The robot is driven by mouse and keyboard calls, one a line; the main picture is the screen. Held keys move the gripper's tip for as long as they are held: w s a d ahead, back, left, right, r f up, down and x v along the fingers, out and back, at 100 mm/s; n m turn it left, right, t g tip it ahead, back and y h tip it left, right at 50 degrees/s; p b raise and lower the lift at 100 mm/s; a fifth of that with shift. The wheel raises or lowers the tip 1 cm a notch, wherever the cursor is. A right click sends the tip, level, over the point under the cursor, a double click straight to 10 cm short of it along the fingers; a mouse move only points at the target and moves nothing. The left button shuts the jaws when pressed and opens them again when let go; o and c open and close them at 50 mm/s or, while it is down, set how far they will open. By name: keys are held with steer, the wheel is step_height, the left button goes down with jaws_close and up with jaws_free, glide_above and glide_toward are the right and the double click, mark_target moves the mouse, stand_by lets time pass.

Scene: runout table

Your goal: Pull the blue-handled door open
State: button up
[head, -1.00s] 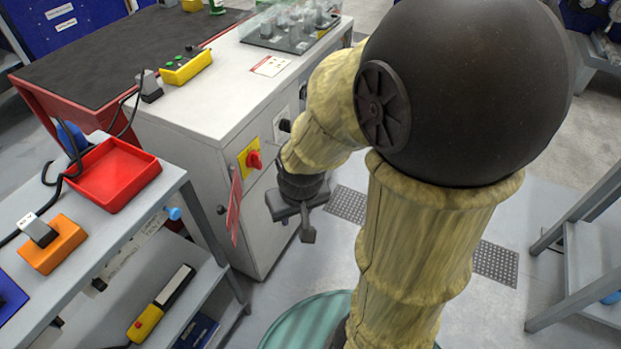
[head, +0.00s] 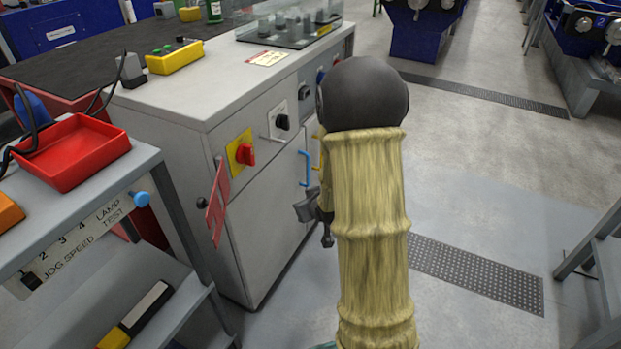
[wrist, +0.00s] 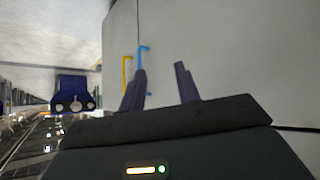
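The blue handle (head: 306,168) is a vertical bar on the front of the grey cabinet, near the edge of a grey door (head: 270,215). The blue handle also shows in the wrist view (wrist: 141,62), just beyond my gripper's left finger, with its lower part partly hidden by that finger. My gripper (head: 315,220) is in front of the cabinet, low and near the handle, partly hidden by my arm. In the wrist view my gripper (wrist: 158,85) has its two fingers apart with nothing between them. The door looks shut.
A yellow handle (wrist: 126,75) stands beside the blue one. A grey shelf cart (head: 165,290) stands at left. Open floor (head: 470,210) lies to the right.

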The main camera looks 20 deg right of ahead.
mark_target(309, 172)
steer(key=w+d+f+t+y, duration=0.1)
steer(key=d+f+t+y, duration=0.1)
steer(key=d+f+t, duration=0.4)
steer(key=d+t, duration=0.2)
steer(key=d, duration=0.1)
steer(key=shift+d+f, duration=0.35)
steer(key=shift+d, duration=0.05)
steer(key=w+b, duration=0.1)
steer(key=w, duration=0.4)
steer(key=w+a+b, duration=0.1)
steer(key=w+b, duration=0.1)
steer(key=w, duration=0.4)
steer(key=w+b, duration=0.2)
steer(key=w, duration=0.4)
steer(key=shift+w+a, duration=0.15)
steer(key=shift+w, duration=0.05)
jaws_close()
